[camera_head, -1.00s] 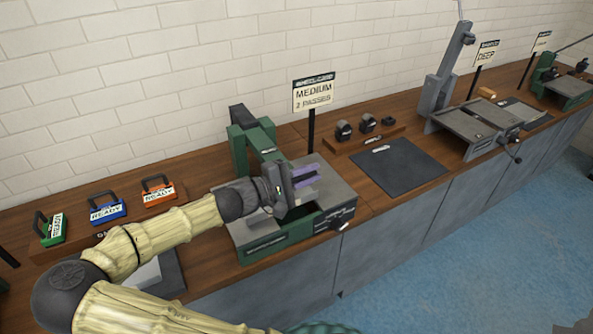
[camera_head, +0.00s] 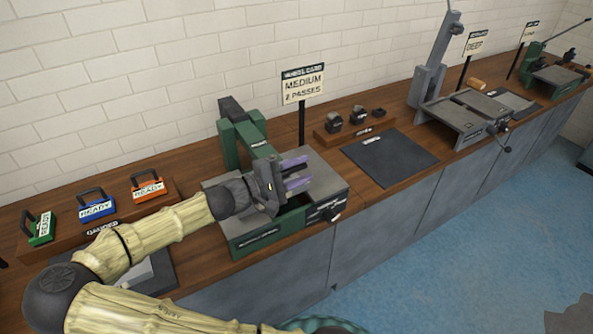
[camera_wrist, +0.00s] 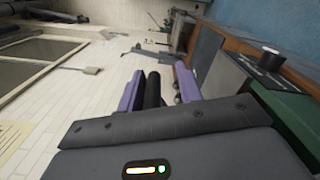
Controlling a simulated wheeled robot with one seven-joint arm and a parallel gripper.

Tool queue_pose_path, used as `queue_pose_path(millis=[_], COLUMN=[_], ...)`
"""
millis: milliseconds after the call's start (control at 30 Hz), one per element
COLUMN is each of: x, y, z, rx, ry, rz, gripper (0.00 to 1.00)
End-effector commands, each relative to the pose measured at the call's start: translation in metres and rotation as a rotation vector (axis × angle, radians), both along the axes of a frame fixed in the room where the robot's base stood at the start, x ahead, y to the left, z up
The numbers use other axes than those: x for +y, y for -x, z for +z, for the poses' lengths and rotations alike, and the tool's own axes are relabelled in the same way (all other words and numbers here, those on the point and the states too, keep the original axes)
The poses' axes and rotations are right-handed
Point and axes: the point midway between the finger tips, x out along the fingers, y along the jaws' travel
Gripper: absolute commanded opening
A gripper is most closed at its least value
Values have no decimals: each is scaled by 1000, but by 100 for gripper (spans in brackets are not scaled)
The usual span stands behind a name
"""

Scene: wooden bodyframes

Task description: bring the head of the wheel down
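The wheel machine is a green and grey unit (camera_head: 265,238) on the bench in the head view. Its green head (camera_head: 257,143) rises at the back and reaches forward toward my gripper. My gripper (camera_head: 296,173), with two purple fingers, is above the machine's grey table (camera_head: 325,180), in front of the head. In the wrist view, my gripper (camera_wrist: 160,88) has its fingers apart. A black bar (camera_wrist: 153,90) shows between them, nearer the left finger, with a gap to the right one. I cannot tell whether it touches. My wrist hides part of the head.
A sign (camera_head: 303,85) reading "MEDIUM 2 PASSES" stands behind the machine. Orange (camera_head: 148,187), blue (camera_head: 97,207) and green (camera_head: 41,228) "READY" blocks stand at left. A dark mat (camera_head: 390,160) and a grey machine (camera_head: 465,115) are to the right.

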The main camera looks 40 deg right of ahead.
Motion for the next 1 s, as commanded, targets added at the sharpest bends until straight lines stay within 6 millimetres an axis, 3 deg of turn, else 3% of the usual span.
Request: queue_pose_path(millis=[267,1000], x=[22,161], y=[-4,-18], z=[1,-1], rx=[-2,0], ry=[0,-1], rz=[5,4], gripper=[35,35])
